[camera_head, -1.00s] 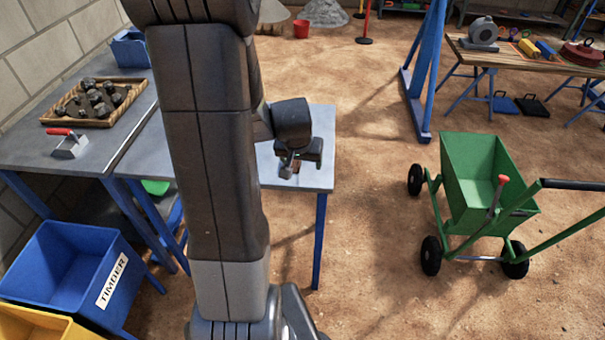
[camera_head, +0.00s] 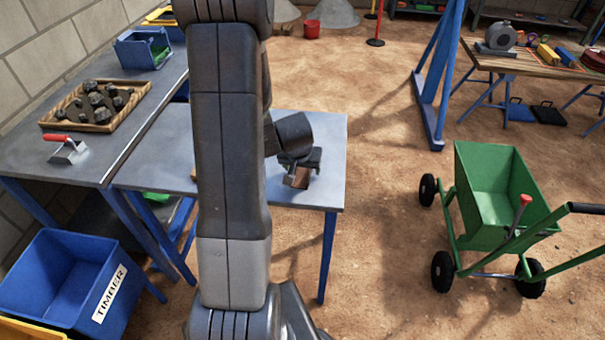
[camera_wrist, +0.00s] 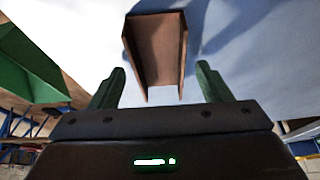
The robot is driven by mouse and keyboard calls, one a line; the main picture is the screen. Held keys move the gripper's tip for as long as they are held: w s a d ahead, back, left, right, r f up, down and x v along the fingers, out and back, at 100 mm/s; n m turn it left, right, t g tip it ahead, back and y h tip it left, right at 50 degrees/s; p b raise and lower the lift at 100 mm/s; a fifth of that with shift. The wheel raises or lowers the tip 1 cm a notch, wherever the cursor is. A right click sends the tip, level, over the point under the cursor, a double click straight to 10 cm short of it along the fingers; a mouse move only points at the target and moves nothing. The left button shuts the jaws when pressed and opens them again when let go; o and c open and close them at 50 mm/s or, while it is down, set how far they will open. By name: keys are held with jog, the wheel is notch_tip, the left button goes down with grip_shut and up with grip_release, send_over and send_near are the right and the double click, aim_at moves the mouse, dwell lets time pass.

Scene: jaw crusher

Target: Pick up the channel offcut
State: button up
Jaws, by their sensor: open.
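The channel offcut (camera_wrist: 158,62) is a brown, U-shaped piece lying on the grey-topped table (camera_head: 322,140). In the wrist view it sits ahead of my gripper (camera_wrist: 160,84), between the lines of the two green fingers. The fingers are spread wider than the offcut, one to either side, and nothing is held. A gap shows between each finger and the offcut's sides. In the head view my gripper (camera_head: 300,166) is low over the right part of the table. A small brown patch (camera_head: 297,181) below it is probably the offcut, partly hidden by the gripper.
A green cart (camera_head: 490,190) stands on the floor to the right. A wooden tray of dark rocks (camera_head: 62,118) and a red-handled trowel (camera_head: 70,152) are on the left bench. A blue TIMBER bin (camera_head: 40,270) stands at lower left. Floor between table and cart is clear.

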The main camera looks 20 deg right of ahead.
jog(key=shift+r, duration=0.1)
jog(key=c, duration=1.3)
